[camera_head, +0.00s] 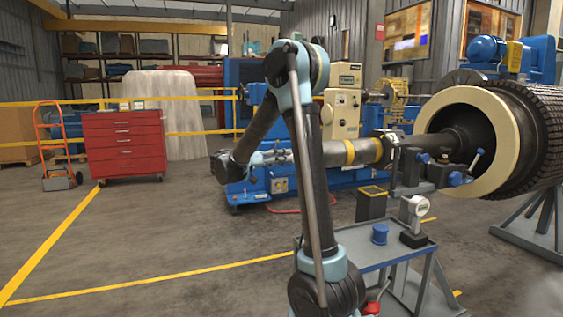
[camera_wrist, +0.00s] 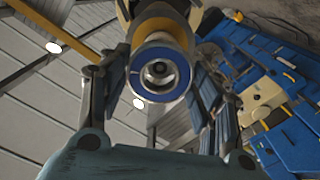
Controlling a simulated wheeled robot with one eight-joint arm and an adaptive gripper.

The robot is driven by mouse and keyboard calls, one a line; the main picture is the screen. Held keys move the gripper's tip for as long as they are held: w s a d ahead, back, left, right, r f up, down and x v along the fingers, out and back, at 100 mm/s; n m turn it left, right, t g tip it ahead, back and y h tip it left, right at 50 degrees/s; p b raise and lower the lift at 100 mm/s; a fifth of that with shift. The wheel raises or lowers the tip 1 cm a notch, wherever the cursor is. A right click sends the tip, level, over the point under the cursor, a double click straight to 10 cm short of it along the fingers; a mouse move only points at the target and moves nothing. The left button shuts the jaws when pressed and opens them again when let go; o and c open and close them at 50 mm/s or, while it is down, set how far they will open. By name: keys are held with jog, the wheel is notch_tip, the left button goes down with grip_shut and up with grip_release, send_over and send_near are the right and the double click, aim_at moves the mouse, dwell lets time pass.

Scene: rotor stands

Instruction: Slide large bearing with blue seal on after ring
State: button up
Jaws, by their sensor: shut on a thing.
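The large bearing with the blue seal (camera_wrist: 136,81) faces the wrist camera as a blue ring with a pale inner ring. My gripper (camera_wrist: 157,92) is shut on it, a finger at each side. The shaft's end, with a centre hole, shows inside the bearing; I cannot tell how deep the shaft sits in it. In the head view my gripper (camera_head: 276,157) is at the left end of the horizontal shaft (camera_head: 324,153), where the bearing is too small to make out. A yellow ring (camera_head: 349,152) sits around the shaft farther right, before the rotor.
The rotor's cream end ring (camera_head: 507,138) is at the right. A clamp-like fixture (camera_head: 408,164) stands by the shaft. Below, a grey cart (camera_head: 372,250) carries a blue cylinder (camera_head: 379,233) and a dial gauge (camera_head: 417,210). A red cabinet (camera_head: 124,143) stands left; the floor between is clear.

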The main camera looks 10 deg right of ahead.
jog(key=shift+w+d, duration=0.25)
jog(key=shift+d, duration=0.95)
jog(key=shift+w+d, duration=0.2)
jog(key=shift+d, duration=1)
dwell(1.1)
jog(key=o, duration=1.1)
jog(key=shift+o, duration=0.2)
jog(key=o, duration=0.4)
jog(key=shift+s+a, duration=0.3)
jog(key=shift+a, duration=1.15)
jog(key=shift+s+a, duration=0.25)
jog(key=shift+a, duration=1.25)
jog(key=shift+s+a, duration=0.3)
jog(key=shift+a, duration=1.15)
